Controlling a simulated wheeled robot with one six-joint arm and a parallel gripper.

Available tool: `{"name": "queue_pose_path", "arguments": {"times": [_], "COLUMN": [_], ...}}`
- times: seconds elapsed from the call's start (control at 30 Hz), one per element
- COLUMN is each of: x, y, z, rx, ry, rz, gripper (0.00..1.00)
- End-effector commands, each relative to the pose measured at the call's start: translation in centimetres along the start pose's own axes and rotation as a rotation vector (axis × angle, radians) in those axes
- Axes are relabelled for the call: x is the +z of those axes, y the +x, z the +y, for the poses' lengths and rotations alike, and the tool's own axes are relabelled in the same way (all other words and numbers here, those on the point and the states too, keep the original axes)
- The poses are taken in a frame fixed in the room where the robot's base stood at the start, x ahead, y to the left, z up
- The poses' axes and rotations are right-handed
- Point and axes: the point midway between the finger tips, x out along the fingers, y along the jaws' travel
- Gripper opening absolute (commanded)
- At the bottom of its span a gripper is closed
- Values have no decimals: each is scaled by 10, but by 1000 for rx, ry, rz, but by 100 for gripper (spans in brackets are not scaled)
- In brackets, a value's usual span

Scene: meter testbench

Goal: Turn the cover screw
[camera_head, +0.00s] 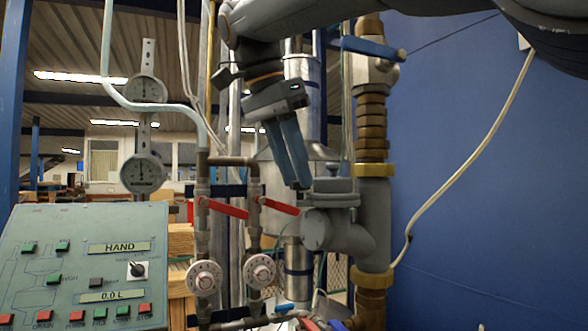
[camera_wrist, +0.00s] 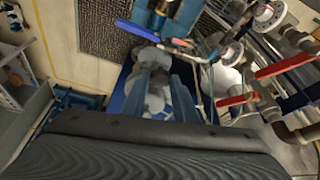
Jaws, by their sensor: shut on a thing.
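My gripper (camera_head: 298,184) hangs from the arm with its two blue-grey fingers pointing down. The fingertips are at the left edge of the flat top cover of the grey meter body (camera_head: 342,232). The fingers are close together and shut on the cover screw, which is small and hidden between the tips. In the wrist view, the gripper (camera_wrist: 160,72) reaches toward a grey part of the meter between and beyond its fingers. I cannot make out the screw head there.
Brass fittings and pipe (camera_head: 373,170) rise right of the meter, with a blue valve handle (camera_head: 368,47) above. Red lever handles (camera_head: 224,208) stand close on the left. A control panel (camera_head: 75,262) is at lower left. A blue wall (camera_head: 490,190) fills the right.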

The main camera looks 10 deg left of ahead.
Motion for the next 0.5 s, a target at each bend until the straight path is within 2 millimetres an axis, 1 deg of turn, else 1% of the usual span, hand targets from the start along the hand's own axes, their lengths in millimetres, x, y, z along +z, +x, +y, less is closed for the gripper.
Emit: {"name": "queue_pose_path", "arguments": {"times": [0.27,0.5], "x": [0,-1], "y": [0,0], "z": [1,4], "rx": [-29,-94], "ry": [-68,-222], "rz": [0,1], "gripper": [4,4]}}
